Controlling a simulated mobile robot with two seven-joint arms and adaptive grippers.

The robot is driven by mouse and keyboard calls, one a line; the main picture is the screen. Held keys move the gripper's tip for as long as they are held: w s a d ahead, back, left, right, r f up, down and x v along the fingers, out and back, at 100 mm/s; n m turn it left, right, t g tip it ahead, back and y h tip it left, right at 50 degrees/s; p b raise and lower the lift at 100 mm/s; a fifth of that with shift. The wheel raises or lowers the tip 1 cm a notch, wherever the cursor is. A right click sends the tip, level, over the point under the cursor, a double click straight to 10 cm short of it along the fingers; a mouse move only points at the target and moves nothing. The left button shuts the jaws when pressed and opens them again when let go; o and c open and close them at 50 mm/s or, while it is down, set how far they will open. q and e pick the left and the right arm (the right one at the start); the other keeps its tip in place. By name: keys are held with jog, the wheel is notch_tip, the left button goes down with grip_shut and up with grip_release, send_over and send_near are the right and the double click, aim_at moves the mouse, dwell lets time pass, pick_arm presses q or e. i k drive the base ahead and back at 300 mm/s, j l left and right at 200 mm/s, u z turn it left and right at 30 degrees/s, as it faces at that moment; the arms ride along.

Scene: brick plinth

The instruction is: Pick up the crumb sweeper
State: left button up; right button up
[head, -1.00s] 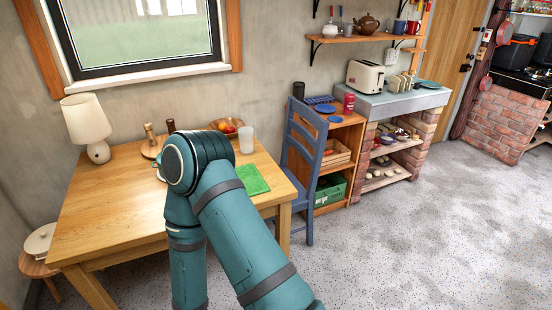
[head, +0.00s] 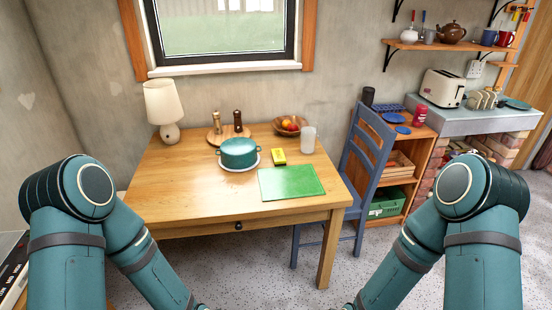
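I cannot surely pick out the crumb sweeper. A small yellow block with a dark mark (head: 278,157) lies on the wooden table (head: 190,193), between the teal pot (head: 239,152) and the green mat (head: 291,182); I cannot tell whether it is the sweeper. My two teal arms rise at the lower left and lower right, in front of the table. Both grippers are below the picture, so their state is hidden.
The pot stands on a white plate. Behind are two mills (head: 238,121), a fruit bowl (head: 290,126), a white cup (head: 308,140) and a lamp (head: 165,108). A blue chair (head: 362,155) stands at the table's right. The table's front left is clear.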

aim_at(278, 160)
jog(key=i+u, duration=0.2)
jog(key=i, duration=0.35)
jog(key=i+u, duration=0.25)
jog(key=i, duration=0.35)
jog(key=i+l+u, duration=0.2)
jog(key=i, duration=0.35)
jog(key=i+l+u, duration=0.1)
jog(key=i+u, duration=0.15)
jog(key=i, duration=0.3)
